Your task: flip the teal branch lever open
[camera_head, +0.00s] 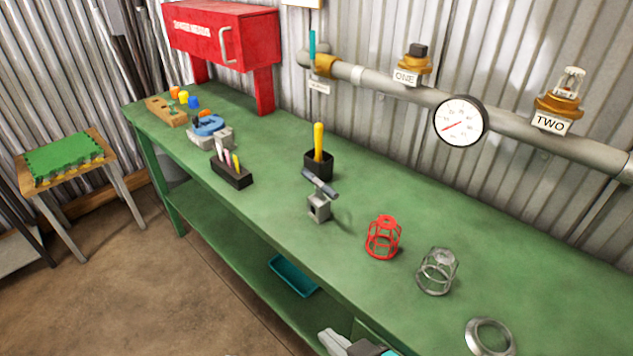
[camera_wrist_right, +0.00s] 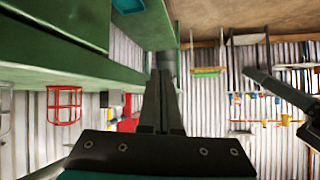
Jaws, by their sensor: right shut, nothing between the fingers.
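The teal branch lever (camera_head: 312,46) stands upright above its brass valve (camera_head: 325,66), near the left end of the grey pipe, in the head view. A small white tag hangs under the valve. My right gripper (camera_head: 334,342) shows at the bottom edge of the head view, low at the bench's front edge and far from the lever. In the right wrist view its fingers (camera_wrist_right: 162,95) are together with nothing between them. The lever is not discernible in the wrist view.
The green bench (camera_head: 270,220) lies between my right gripper and the pipe. On it stand a red wire cage (camera_head: 383,238), a grey cage (camera_head: 437,271), a metal ring (camera_head: 490,338), a small clamp block (camera_head: 319,206) and a black holder (camera_head: 318,165). A red cabinet (camera_head: 222,35) is left of the lever.

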